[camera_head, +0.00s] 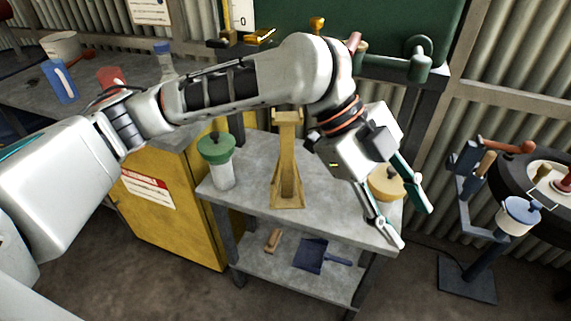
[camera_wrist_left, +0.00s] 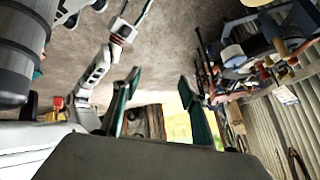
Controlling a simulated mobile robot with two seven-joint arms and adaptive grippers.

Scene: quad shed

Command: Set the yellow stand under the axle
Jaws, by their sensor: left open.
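The yellow stand (camera_head: 287,170) is upright on the grey workbench top, with a wide foot and a forked top. My left gripper (camera_head: 413,226) is open and empty in the head view, right of the stand and near the right end of the bench. Its two spread fingers also show in the left wrist view (camera_wrist_left: 160,77), with nothing between the tips. My right gripper (camera_wrist_left: 134,8) shows small at the top of the left wrist view, its fingers apart and cut by the frame edge. I cannot make out the axle for certain.
A green-lidded jar (camera_head: 217,162) stands left of the stand, and a round tan thing (camera_head: 386,184) lies behind my left gripper. A blue dustpan (camera_head: 311,255) is on the lower shelf. A yellow cabinet (camera_head: 165,225) stands left; a dark wheel (camera_head: 513,180) and a blue pedestal (camera_head: 470,280) are right.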

